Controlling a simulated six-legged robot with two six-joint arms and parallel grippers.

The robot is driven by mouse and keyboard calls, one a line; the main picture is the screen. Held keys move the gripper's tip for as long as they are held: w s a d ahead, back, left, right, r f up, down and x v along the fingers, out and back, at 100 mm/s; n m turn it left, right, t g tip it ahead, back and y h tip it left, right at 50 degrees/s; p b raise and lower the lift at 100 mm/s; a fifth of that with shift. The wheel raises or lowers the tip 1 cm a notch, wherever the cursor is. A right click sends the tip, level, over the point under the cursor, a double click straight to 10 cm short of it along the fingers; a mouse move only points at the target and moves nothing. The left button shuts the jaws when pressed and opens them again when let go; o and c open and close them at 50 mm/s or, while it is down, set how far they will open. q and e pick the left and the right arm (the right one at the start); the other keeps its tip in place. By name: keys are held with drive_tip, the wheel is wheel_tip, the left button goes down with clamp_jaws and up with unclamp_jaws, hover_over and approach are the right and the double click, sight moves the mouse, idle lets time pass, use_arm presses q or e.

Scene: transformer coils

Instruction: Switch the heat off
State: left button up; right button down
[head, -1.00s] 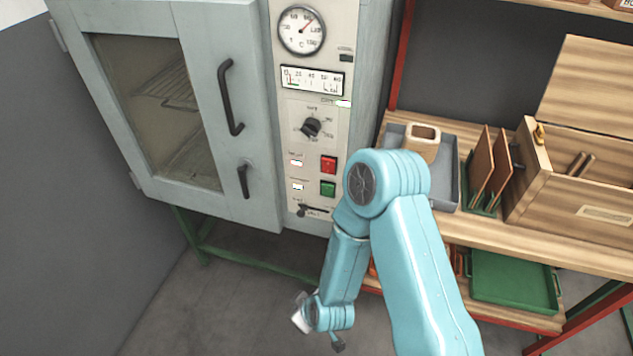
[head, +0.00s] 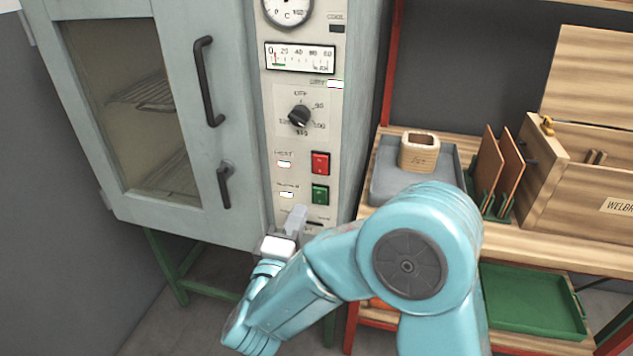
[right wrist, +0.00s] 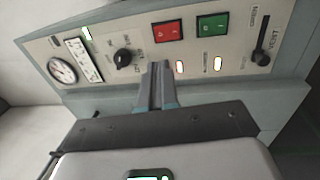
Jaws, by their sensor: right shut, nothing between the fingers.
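The grey oven's control panel (head: 262,90) carries a red button (head: 320,163), with a green button (head: 320,194) below it. Both show in the right wrist view as the red button (right wrist: 167,32) and green button (right wrist: 212,27). Small lamps (head: 284,164) sit left of the buttons; the upper is labelled HEAT. A black rotary knob (head: 299,117), with OFF marked above it, is higher up; I cannot tell its exact setting. My right gripper (head: 297,216) is shut and empty, in front of the panel's lower end below the green button. Its closed fingers (right wrist: 158,84) point at the panel. My left gripper is not in view.
The oven door is shut, with black handles (head: 207,82) left of the panel. A vent slider (right wrist: 262,50) is by the panel's lower end. To the right, a wooden bench holds a grey tray (head: 385,170) and a wooden box (head: 590,200).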

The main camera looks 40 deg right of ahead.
sight(321, 161)
drive_tip(key=x, duration=1.4)
drive_tip(key=shift+a, duration=0.1)
drive_tip(key=shift+w+r, duration=0.1)
drive_tip(key=shift+r, duration=0.05)
drive_tip(key=shift+r+p, duration=0.2)
drive_tip(key=shift+p, duration=0.4)
drive_tip(key=shift+w+p, duration=0.1)
drive_tip(key=shift+p, duration=0.25)
drive_tip(key=shift+f, duration=0.2)
